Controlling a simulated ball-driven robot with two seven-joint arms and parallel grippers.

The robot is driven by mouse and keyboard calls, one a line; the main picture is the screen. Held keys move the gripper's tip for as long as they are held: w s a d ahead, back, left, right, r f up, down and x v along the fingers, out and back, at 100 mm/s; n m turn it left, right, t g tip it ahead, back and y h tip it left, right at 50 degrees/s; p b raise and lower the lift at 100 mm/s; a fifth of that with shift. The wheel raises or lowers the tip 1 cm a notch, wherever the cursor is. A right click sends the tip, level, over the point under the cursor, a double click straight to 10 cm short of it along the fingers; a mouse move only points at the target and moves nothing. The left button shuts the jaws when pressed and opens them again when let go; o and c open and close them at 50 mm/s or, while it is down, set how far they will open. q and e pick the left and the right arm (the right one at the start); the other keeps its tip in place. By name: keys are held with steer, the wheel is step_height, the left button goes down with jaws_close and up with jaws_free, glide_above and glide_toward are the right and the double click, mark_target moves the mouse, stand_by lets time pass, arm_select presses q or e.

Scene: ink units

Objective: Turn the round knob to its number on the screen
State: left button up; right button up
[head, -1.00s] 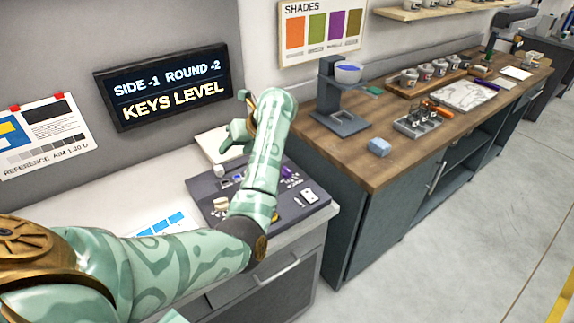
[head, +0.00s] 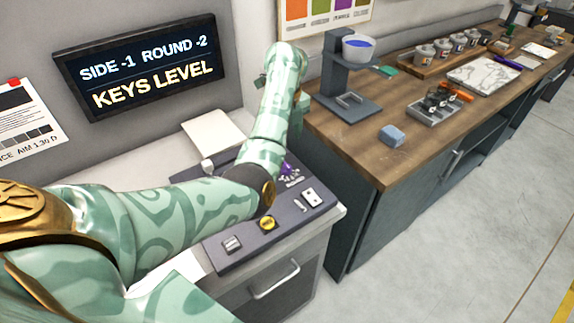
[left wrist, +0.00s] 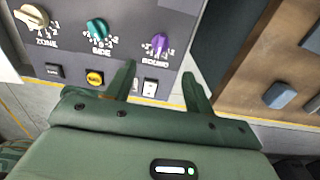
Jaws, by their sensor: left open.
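The screen (head: 140,68) reads "SIDE -1 ROUND -2" and "KEYS LEVEL". The purple round knob (left wrist: 160,42) stands on the dark panel (left wrist: 120,12), above the label ROUND, with numbers around it. Its pointer is too small to read surely. The teal SIDE knob (left wrist: 97,28) and cream ZONE knob (left wrist: 33,18) are to its left. My left gripper (left wrist: 159,70) is open and empty, its fingers pointing toward the panel's right part; the purple knob lies beyond the gap between them, apparently untouched. In the head view my arm largely hides this gripper. My right gripper is not in view.
A yellow button (left wrist: 95,77), a dark key (left wrist: 54,71) and a white switch (left wrist: 150,86) sit below the knobs. A wooden counter (head: 365,150) with a blue block (head: 392,136) and a stand (head: 345,80) is to the right.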

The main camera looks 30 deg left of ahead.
mark_target(286, 164)
arm_select(q)
step_height(286, 164, down, 10)
steer(key=b, duration=0.3)
steer(key=shift+w+a+r+b, duration=0.1)
steer(key=shift+b, duration=0.2)
steer(key=shift+f, duration=0.5)
steer(key=c, duration=1)
